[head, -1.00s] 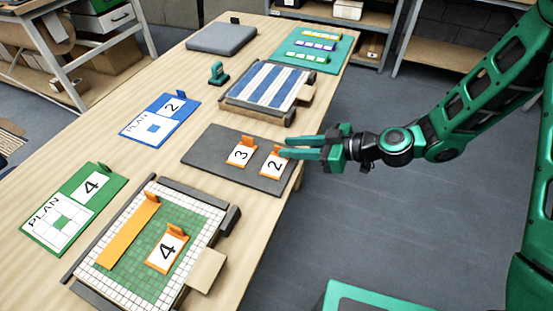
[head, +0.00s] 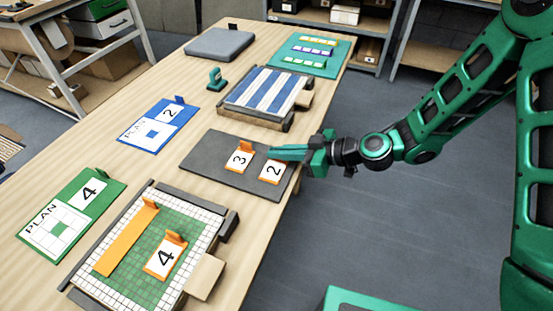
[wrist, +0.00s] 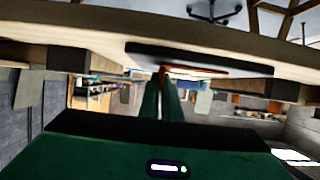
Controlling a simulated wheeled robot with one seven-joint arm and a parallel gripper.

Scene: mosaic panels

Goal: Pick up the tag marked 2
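The tag marked 2 (head: 271,172) is a white card with an orange edge, lying on the dark grey mat (head: 215,171) near the table's right edge. My gripper (head: 278,153) reaches in from the right at the tag's far edge. Its green fingers cover the tag's orange upright tab in the head view. In the wrist view, which looks upside down, the fingers (wrist: 163,88) are close together with the orange tab (wrist: 163,70) between their tips. The gripper looks shut on that tab. The tag appears to rest on the mat.
The tag marked 3 (head: 239,161) stands close to the left on the same mat. A green-and-white mosaic panel (head: 205,232) with a tag marked 4 (head: 165,259) is nearer. A blue-striped panel (head: 262,92) lies beyond. Blue (head: 143,136) and green (head: 45,232) plan cards lie left.

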